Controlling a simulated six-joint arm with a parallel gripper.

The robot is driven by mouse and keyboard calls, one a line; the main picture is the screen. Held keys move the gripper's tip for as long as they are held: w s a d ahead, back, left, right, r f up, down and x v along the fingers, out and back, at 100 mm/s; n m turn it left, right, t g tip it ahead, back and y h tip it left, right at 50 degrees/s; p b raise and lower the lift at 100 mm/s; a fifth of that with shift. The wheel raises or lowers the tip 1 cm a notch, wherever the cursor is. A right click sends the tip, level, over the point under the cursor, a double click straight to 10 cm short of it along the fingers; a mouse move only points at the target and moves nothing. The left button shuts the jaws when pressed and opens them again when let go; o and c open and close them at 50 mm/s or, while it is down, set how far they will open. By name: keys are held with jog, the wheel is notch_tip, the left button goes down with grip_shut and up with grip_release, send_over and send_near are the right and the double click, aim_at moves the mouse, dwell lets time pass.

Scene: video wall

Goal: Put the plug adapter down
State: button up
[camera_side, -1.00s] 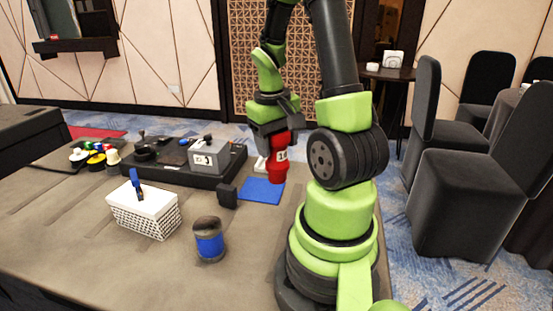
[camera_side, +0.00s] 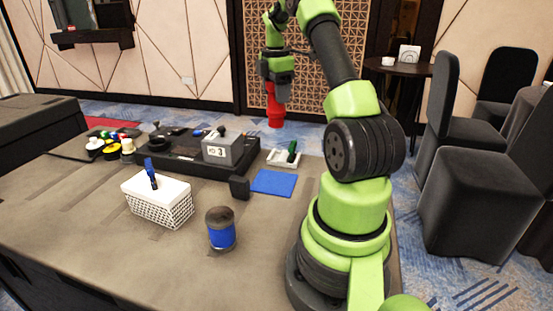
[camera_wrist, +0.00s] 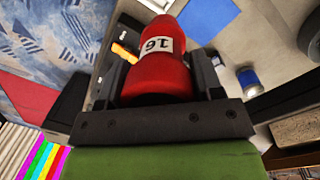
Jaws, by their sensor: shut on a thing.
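The red plug adapter (camera_side: 275,113), with a white label reading 16 in the wrist view (camera_wrist: 158,46), hangs in my gripper (camera_side: 277,80). The fingers of my gripper (camera_wrist: 160,78) are shut on its sides in the wrist view. A flat blue mat (camera_side: 273,182) lies bare on the table; part of a blue patch (camera_wrist: 207,18) shows past the adapter in the wrist view.
A white tray (camera_side: 276,162) with a green-handled item (camera_side: 292,151) stands behind the mat. A black station with a grey box (camera_side: 223,148) is left of it. A white basket (camera_side: 160,213) and a blue-banded jar (camera_side: 221,239) stand in front. Bare table lies between them.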

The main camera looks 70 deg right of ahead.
jog(key=d+n, duration=0.2)
jog(key=n, duration=0.1)
jog(key=shift+w+d+r, duration=0.1)
jog(key=shift+w, duration=0.2)
jog(key=shift+d+n, duration=0.1)
jog(key=shift+n, duration=0.3)
notch_tip(320, 180, down, 10)
jog(key=shift+f, duration=0.5)
jog(key=o, duration=1)
